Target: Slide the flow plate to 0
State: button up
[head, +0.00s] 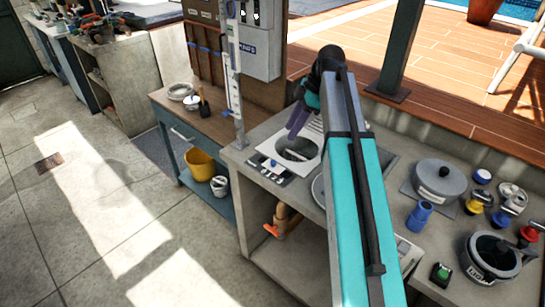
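No flow plate can be made out for certain, and no 0 mark is readable. A small dark panel (262,171) with light strips lies on the front left of the concrete bench, with a small blue part (273,162) at its edge. Right behind it is a white plate (314,138) with a round opening. My gripper (292,137) hangs over this plate, behind the blue part and apart from the dark panel. It is purple-grey, small and seen from the side, so whether its fingers are open or shut cannot be told.
A post with a white scale strip (232,70) rises at the bench's left corner. A lidded grey round housing (440,178), a blue cup (419,216), several fittings and a dark pot (490,258) crowd the right side. A yellow bucket (200,164) stands on the left shelf. The left floor is clear.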

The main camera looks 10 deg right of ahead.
jog(key=shift+s, duration=0.1)
jog(key=p, duration=0.4)
send_near(273, 161)
jog(key=shift+x, duration=3.9)
grip_shut()
